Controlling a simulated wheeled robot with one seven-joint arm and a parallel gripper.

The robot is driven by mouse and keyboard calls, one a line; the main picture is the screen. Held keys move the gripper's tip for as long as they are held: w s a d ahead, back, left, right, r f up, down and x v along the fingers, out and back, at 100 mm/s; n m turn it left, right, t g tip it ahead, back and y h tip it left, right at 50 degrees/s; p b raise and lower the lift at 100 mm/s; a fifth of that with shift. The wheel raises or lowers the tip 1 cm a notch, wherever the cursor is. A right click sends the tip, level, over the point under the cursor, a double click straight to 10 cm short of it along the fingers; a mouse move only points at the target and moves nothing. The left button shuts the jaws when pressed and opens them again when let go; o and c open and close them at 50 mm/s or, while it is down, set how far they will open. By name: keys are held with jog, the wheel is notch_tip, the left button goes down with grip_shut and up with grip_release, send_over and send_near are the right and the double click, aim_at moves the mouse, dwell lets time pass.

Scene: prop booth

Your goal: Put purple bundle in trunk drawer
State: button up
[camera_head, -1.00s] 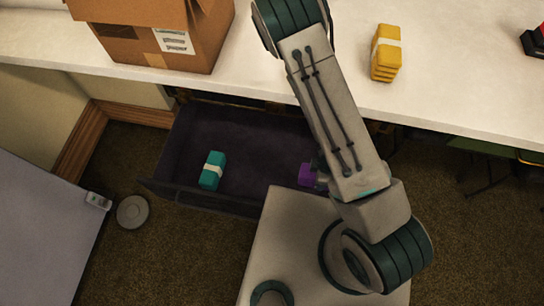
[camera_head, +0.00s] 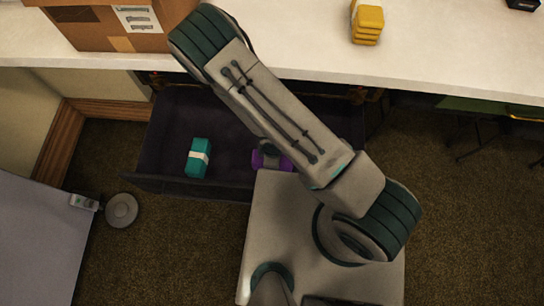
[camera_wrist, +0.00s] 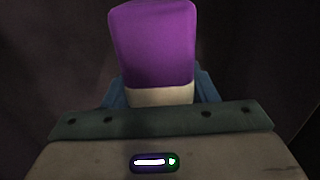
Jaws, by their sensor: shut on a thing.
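The purple bundle (camera_head: 258,160) shows beside my forearm in the head view, at the front right part of the open drawer (camera_head: 160,184). In the wrist view the purple bundle (camera_wrist: 155,45) has a pale band and sits between the jaws of my gripper (camera_wrist: 160,95). The gripper is shut on it. Dark surfaces surround it there. My arm hides most of the gripper in the head view. I cannot tell whether the bundle touches the drawer floor. A teal bundle (camera_head: 198,158) with a white band lies in the drawer, left of the purple one.
The drawer is under a white counter (camera_head: 290,55). A cardboard box (camera_head: 105,28) and a yellow bundle (camera_head: 367,24) stand on the counter. A round grey disc (camera_head: 121,210) lies on the carpet left of the drawer. The drawer's middle floor is partly clear.

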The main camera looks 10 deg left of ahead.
jog(key=shift+f+b, duration=0.35)
jog(key=shift+f, duration=1.65)
jog(key=shift+f, duration=0.1)
jog(key=o, duration=1.1)
notch_tip(320, 180, up, 12)
jog(key=shift+r+p, duration=0.1)
jog(key=shift+p, duration=1.15)
